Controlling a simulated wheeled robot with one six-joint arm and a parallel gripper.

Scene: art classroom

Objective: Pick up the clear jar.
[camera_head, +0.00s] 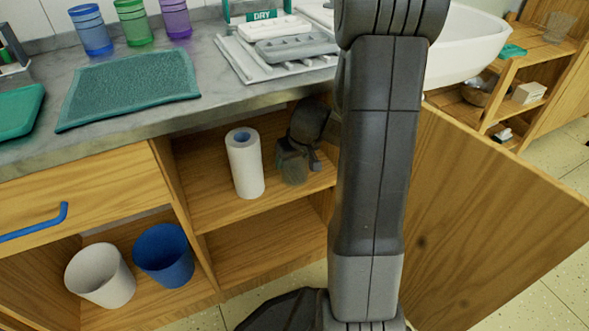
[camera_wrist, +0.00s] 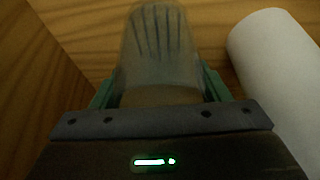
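The clear jar (camera_wrist: 160,58) is a see-through, greyish vessel with dark streaks towards its far end. In the wrist view it lies between the two green fingers of my gripper (camera_wrist: 160,88), with no clear gap at either side. I cannot tell whether the fingers press on it or only stand around it. In the head view my gripper (camera_head: 300,158) is inside the open cabinet, over the upper shelf, and the jar (camera_head: 292,168) shows dimly there. My arm hides the right part of the cabinet opening.
A white paper roll (camera_head: 245,165) stands upright just left of my gripper; it also shows at the wrist view's right (camera_wrist: 280,75). The countertop (camera_head: 130,113) is above. The open cabinet door (camera_head: 480,225) is at right. A white bin (camera_head: 100,277) and blue bin (camera_head: 164,257) are below left.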

